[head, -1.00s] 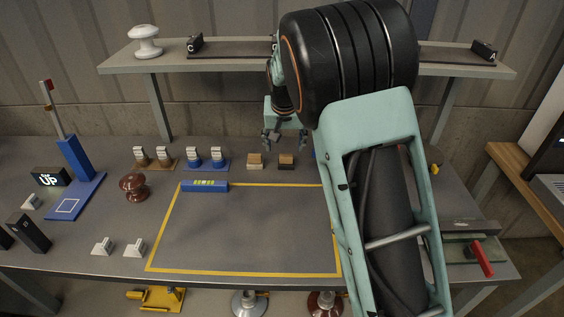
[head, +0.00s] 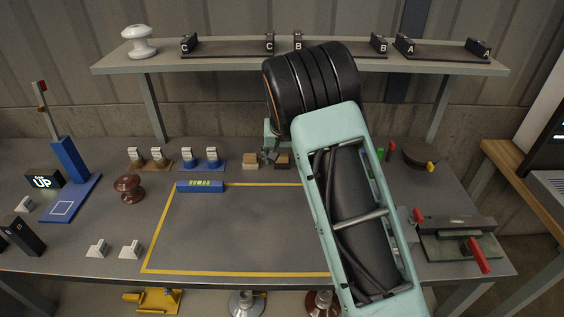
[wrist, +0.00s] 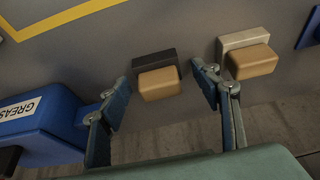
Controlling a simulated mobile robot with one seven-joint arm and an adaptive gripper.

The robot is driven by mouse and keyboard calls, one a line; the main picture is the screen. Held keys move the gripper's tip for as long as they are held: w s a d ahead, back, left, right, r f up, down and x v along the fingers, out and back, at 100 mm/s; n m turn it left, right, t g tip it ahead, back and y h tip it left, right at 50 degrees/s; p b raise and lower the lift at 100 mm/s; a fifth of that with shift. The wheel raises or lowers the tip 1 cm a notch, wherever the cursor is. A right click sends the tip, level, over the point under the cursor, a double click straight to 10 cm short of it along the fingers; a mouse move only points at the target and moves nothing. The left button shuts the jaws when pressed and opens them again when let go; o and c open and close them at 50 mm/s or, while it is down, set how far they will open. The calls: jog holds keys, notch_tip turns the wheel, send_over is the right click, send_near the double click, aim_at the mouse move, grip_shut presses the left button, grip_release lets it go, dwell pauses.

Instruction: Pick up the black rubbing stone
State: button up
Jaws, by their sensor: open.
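The black rubbing stone (head: 283,161) is a small block with a black part and a tan part, on the bench behind the yellow-outlined area. In the wrist view the black rubbing stone (wrist: 155,64) lies between my open fingers in the picture, with gaps on both sides. My gripper (wrist: 160,78) is empty; I cannot tell its exact height above the stone. In the head view my gripper (head: 270,155) is just by the stone and partly hidden by my arm. A similar block with a pale part (wrist: 245,42) lies to the right in the wrist view; it also shows in the head view (head: 251,161).
A blue GREASE container (wrist: 40,125) is close beside my left-hand finger in the wrist view. Blue (head: 202,160) and brown (head: 150,160) stands sit left of the blocks. A shelf (head: 170,66) runs above the back. The yellow-outlined area (head: 225,235) is largely clear.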

aim_at(282, 155)
jog(key=shift+c, duration=0.3)
jog(key=c, duration=1.3)
jog(key=shift+r, duration=0.1)
jog(key=shift+r, duration=0.4)
notch_tip(282, 155, up, 2)
jog(key=shift+r, duration=0.15)
jog(key=s+d+r, duration=0.7)
jog(key=s+r, duration=0.2)
jog(key=s, duration=0.3)
jog(key=shift+r, duration=0.4)
jog(key=shift+s, duration=0.1)
